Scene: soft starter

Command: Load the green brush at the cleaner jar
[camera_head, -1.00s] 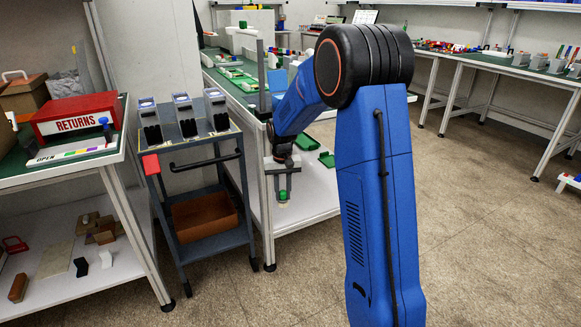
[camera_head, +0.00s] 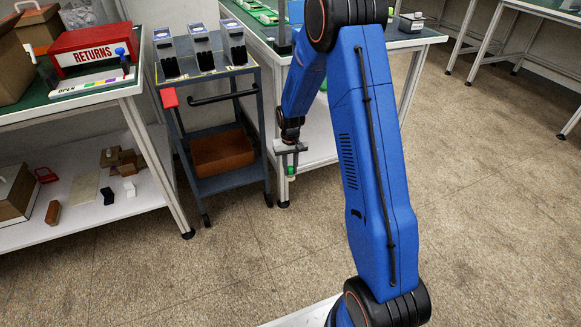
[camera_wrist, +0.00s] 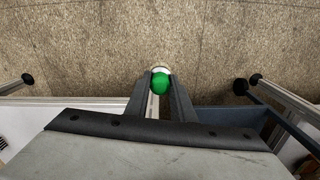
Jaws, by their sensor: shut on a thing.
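My gripper (camera_head: 290,164) is shut on the green brush (camera_head: 291,170) and holds it in the air, in front of the white lower shelf of the middle bench. In the wrist view the brush's green rounded end (camera_wrist: 161,83) sits between the two dark fingers, with a white part beyond it over the floor. The brush's lower end is small in the head view. I cannot make out a cleaner jar for certain in any view.
A grey trolley (camera_head: 235,182) with a brown bin (camera_head: 222,151) stands just left of my gripper. The left bench holds a red RETURNS box (camera_head: 98,50) and a blue-topped item (camera_head: 121,56). The middle bench (camera_head: 398,43) is behind my arm. Floor at right is clear.

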